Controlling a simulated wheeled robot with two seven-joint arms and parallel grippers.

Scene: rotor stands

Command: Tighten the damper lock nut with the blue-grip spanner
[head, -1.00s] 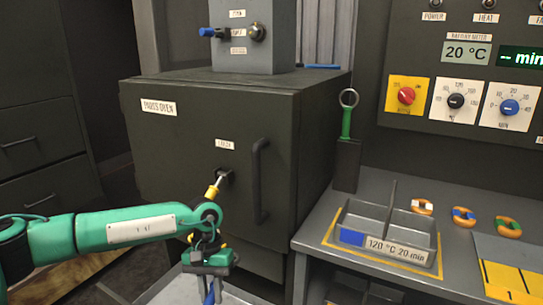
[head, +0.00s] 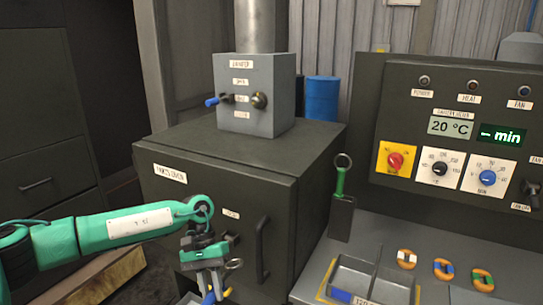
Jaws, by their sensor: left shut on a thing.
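The damper box (head: 262,73) is a grey box on the oven top. On its front are a blue-tipped lever (head: 211,102) and a dark brassy round fitting (head: 260,100), which looks like the lock nut. Its exact shape is too small to tell. My left gripper (head: 213,284) points down in front of the oven door, below and left of the damper box. It is shut on a blue piece (head: 209,298), apparently the blue-grip spanner's handle; the frame's lower edge cuts it off. A small metal ring (head: 234,264) shows beside the fingers. My right gripper is not in view.
The oven door has a dark vertical handle (head: 262,248). A green-handled ring tool (head: 340,182) stands in a dark holder to its right. A divided tray (head: 404,287), several coloured rings and the control panel (head: 450,190) are at the right. A blue drum (head: 322,98) stands behind.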

